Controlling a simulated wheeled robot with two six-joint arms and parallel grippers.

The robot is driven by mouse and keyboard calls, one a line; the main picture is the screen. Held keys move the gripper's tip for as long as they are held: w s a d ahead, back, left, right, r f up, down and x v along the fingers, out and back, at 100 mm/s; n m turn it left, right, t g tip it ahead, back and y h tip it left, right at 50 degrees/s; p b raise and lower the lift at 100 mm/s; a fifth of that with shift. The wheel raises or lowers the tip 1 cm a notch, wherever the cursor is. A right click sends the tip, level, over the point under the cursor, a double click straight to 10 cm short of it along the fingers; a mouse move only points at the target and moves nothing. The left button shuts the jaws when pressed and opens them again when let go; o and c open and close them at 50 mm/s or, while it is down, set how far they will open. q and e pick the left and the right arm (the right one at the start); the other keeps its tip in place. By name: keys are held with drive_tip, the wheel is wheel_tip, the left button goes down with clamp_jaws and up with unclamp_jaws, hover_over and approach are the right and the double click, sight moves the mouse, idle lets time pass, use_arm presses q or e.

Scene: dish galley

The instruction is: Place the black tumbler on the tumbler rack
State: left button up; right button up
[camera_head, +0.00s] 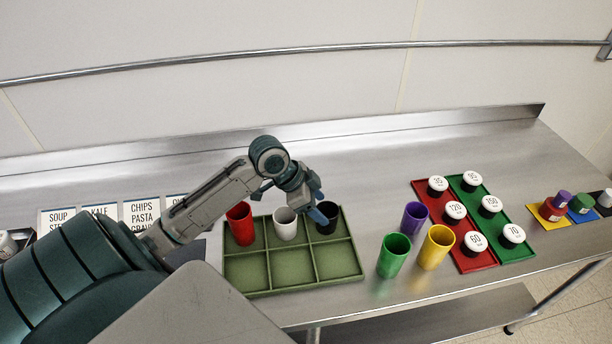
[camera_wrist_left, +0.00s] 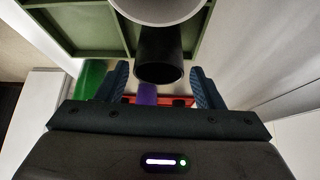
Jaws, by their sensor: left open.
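The black tumbler (camera_head: 328,218) stands upright in the back right compartment of the green tumbler rack (camera_head: 293,292). In the left wrist view the black tumbler (camera_wrist_left: 160,57) shows between the two blue fingers of my left gripper (camera_wrist_left: 160,78). My left gripper (camera_head: 312,208) is open at the black tumbler, with a finger on either side; I cannot tell whether either touches it. A white tumbler (camera_head: 285,224) stands in the back middle compartment and a red tumbler (camera_head: 240,225) in the back left one. The rack's front compartments are empty. My right gripper is not in view.
Purple (camera_head: 414,218), green (camera_head: 394,256) and yellow (camera_head: 436,247) tumblers stand on the counter (camera_head: 360,320) right of the rack. Red (camera_head: 480,262) and green (camera_head: 520,252) trays hold white-topped numbered containers. Labelled cards (camera_head: 140,212) lie at the left. A raised metal edge runs behind.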

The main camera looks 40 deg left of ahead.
use_arm(q)
drive_tip(key=shift+b+v, duration=0.5)
drive_tip(key=shift+v, duration=2.4)
